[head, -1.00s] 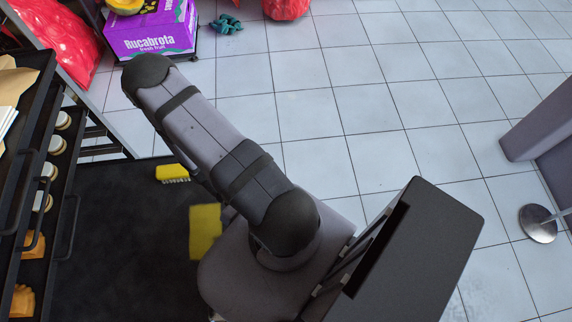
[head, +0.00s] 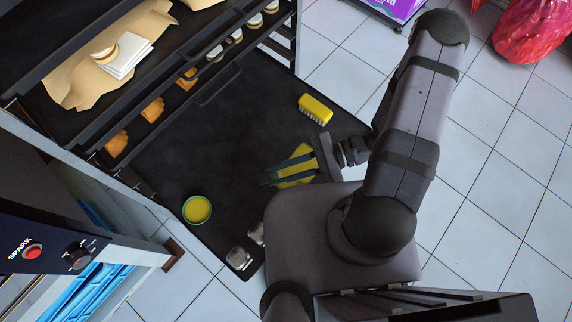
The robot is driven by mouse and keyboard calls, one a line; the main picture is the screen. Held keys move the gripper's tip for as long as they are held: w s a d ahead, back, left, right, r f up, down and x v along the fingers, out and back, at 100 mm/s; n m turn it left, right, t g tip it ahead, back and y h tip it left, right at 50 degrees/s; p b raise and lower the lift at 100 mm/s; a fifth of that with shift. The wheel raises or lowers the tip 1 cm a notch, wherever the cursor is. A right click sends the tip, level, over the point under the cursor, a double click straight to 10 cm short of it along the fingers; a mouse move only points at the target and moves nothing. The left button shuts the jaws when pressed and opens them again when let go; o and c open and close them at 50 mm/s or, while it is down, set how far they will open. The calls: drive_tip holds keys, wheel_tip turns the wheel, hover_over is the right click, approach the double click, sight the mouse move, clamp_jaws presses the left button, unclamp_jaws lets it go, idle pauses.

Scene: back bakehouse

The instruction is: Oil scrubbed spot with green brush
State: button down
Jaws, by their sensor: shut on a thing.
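My gripper (head: 291,171) is low over the dark mat (head: 210,130), its fingers pointing left. It is shut on a narrow dark greenish thing, which I take to be the green brush; it is too small and dark to make out its bristles. A yellow cloth or pad (head: 297,181) lies flat on the mat under the fingers and is partly covered by them. A round tin with a green rim and yellow contents (head: 197,210) stands to the left and nearer. A yellow scrubbing brush (head: 315,107) lies beyond the gripper. I cannot make out a scrubbed spot.
A black rack (head: 215,85) with pastries (head: 153,109) and jars (head: 254,19) runs along the upper left. Small metal-topped things (head: 238,257) sit at the mat's near edge. A panel with a red button (head: 32,251) is at lower left. The mat's middle is clear.

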wheel_tip(320, 180, down, 8)
drive_tip(key=b, duration=0.7)
drive_tip(key=w+d+b, duration=0.1)
drive_tip(key=w+d, duration=0.3)
drive_tip(key=shift+w+d, duration=0.1)
drive_tip(key=shift+w, duration=0.05)
wheel_tip(320, 180, up, 8)
drive_tip(key=p, duration=0.8)
hover_over(279, 172)
drive_tip(key=s, duration=0.3)
drive_tip(key=shift+d, duration=0.1)
idle(0.3)
idle(0.8)
